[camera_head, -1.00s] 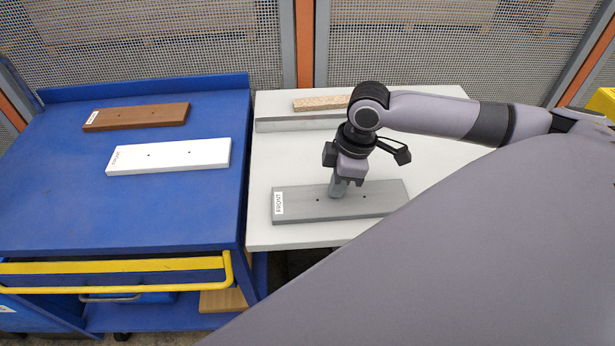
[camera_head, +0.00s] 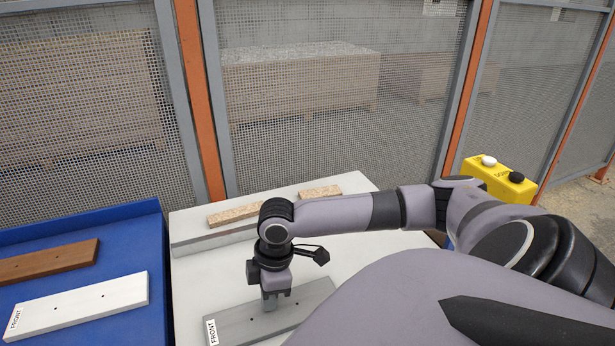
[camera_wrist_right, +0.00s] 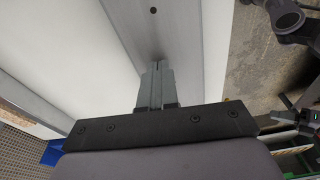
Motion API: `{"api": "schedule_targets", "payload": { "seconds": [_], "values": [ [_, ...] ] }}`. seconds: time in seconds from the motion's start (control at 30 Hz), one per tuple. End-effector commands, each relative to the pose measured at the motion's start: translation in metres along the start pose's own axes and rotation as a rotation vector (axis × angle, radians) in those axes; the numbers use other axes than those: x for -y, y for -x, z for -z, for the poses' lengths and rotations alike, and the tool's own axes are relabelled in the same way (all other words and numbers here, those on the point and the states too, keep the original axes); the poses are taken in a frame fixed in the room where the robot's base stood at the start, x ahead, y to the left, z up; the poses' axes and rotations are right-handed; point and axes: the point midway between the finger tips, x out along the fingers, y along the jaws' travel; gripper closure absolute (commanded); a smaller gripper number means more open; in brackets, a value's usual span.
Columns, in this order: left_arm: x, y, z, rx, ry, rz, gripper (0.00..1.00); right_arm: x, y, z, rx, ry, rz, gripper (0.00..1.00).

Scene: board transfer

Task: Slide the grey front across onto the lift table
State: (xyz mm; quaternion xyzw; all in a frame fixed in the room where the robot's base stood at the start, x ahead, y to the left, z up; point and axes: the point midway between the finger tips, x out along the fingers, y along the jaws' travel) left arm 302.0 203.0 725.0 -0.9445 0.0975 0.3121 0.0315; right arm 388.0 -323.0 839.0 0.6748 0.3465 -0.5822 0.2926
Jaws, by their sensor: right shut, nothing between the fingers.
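The grey front (camera_head: 312,298), a flat board with a "FRONT" label at its left end, lies on the white table (camera_head: 190,283) in the head view. My right gripper (camera_head: 269,306) points down at the middle of it, shut and empty, its tips at or just above the top face; I cannot tell whether they touch. In the right wrist view the shut fingers (camera_wrist_right: 158,66) are over the grey front (camera_wrist_right: 165,28), with one dark hole beyond them. The blue table (camera_head: 150,235) stands at the left.
A white front (camera_head: 80,308) and a brown board (camera_head: 45,262) lie on the blue table. A grey beam (camera_head: 212,240) and two chipboard pieces (camera_head: 234,214) lie at the white table's back. Mesh fencing (camera_head: 300,120) stands behind; a yellow button box (camera_head: 498,178) is at right.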

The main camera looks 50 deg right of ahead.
Motion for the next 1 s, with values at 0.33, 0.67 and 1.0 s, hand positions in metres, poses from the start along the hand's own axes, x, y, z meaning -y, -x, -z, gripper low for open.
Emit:
{"api": "schedule_targets", "payload": {
  "seconds": [0.33,0.67,1.0],
  "values": [
    [-0.001,-0.001,-0.003,0.001,0.0,-0.001,1.0,0.0,0.009,-0.055,0.004,-0.002,0.0,1.0],
    [-0.001,-0.003,-0.004,0.001,0.0,-0.001,1.0,0.0,0.016,-0.1,0.002,-0.001,0.001,1.0],
    [-0.001,-0.003,-0.004,0.001,0.0,-0.001,1.0,0.0,0.02,-0.117,-0.003,0.0,0.0,1.0]
  ]
}}
